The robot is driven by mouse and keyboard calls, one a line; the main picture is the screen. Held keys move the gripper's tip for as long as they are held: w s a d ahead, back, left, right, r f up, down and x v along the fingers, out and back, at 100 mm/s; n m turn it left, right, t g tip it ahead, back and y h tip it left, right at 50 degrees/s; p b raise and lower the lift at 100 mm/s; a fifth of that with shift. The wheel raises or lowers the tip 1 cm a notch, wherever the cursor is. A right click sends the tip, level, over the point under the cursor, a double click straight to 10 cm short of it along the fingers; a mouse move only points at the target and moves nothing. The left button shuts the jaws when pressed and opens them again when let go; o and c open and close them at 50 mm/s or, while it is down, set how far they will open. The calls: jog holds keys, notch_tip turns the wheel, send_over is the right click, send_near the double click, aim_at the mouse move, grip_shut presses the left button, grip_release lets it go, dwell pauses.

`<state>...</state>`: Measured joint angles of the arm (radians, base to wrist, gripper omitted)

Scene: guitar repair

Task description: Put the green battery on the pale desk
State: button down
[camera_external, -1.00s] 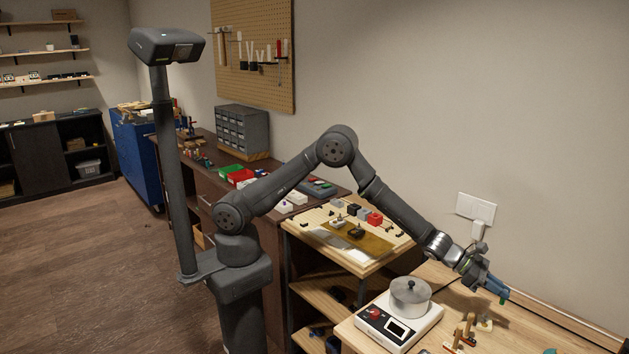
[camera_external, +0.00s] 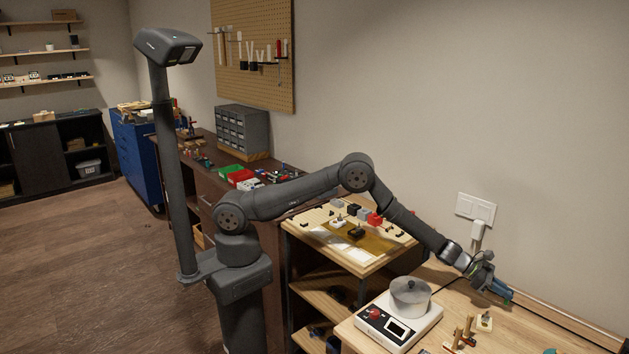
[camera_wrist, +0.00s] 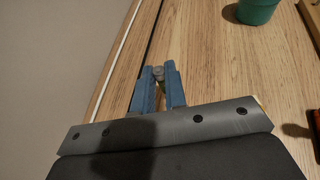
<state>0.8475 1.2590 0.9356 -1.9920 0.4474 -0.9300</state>
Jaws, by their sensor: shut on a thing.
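My gripper (camera_external: 506,294) has blue fingers and is low over the pale desk (camera_external: 535,325), near its wall-side edge. In the wrist view my gripper (camera_wrist: 160,75) is shut on a small item, whose grey round end (camera_wrist: 158,72) shows between the blue fingertips. I take it for the green battery; its green part is hidden by the fingers now. The wood-grained desk (camera_wrist: 215,65) lies below in the wrist view. I cannot tell whether the battery touches the desk.
A white hot plate (camera_external: 375,330) with a lidded pot (camera_external: 410,297) stands left of my gripper. Small wooden pieces (camera_external: 468,327) stand in front of it. A green cup (camera_wrist: 257,10) is at the top of the wrist view. The desk around the fingertips is clear.

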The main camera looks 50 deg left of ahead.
jog(key=shift+f, duration=1.5)
jog(key=shift+f, duration=0.1)
jog(key=c, duration=1.5)
grip_release()
jog(key=shift+o, duration=0.2)
jog(key=shift+a+r, duration=0.15)
jog(key=shift+r, duration=0.05)
jog(key=v, duration=1.1)
jog(key=shift+s+a, duration=0.2)
jog(key=shift+a, duration=0.15)
